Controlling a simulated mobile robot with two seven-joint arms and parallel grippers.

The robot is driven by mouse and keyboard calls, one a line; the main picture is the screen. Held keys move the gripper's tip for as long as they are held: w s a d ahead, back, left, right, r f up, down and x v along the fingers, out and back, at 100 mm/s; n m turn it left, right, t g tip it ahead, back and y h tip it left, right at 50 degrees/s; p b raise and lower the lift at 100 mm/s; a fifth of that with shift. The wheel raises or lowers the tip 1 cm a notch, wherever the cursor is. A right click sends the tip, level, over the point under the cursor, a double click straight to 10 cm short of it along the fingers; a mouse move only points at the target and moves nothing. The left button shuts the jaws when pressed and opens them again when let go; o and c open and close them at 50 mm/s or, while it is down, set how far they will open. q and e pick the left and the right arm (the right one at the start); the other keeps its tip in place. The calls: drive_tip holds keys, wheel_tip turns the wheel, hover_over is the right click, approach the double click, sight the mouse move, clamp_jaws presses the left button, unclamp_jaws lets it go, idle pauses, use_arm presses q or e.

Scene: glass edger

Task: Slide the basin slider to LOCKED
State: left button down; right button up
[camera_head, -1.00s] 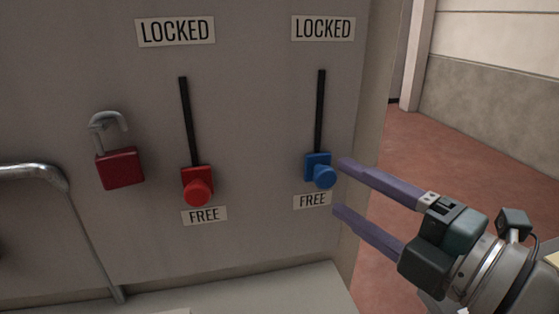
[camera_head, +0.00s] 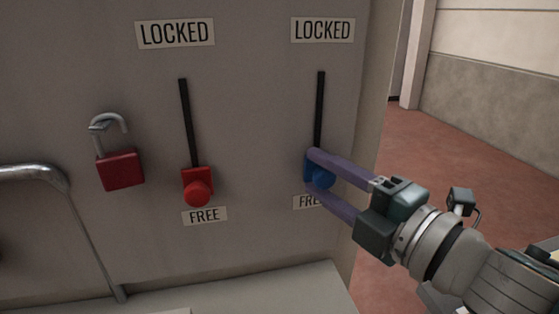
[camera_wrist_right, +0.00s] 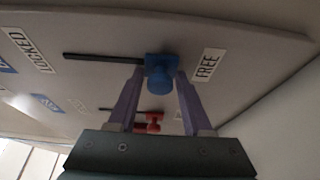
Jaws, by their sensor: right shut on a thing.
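Two sliders sit on a grey panel (camera_head: 255,120); no label here says which is the basin slider. The blue slider (camera_head: 322,178) is at the bottom of its black vertical slot (camera_head: 320,110), just above a FREE plate and well below a LOCKED plate (camera_head: 323,29). My right gripper (camera_head: 313,168) is shut on the blue knob, one finger above and one below. The right wrist view shows the blue knob (camera_wrist_right: 161,80) between the fingers. The red slider (camera_head: 197,186) is also at its FREE end (camera_head: 205,215). My left gripper is not in view.
A red padlock (camera_head: 120,170) with an open shackle is on the panel left of the red slider. A bent metal rail (camera_head: 65,215) is at far left. A pale ledge (camera_head: 250,290) runs below. Open red floor (camera_head: 455,155) lies right of the panel's edge.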

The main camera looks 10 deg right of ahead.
clamp_jaws()
idle(0.9)
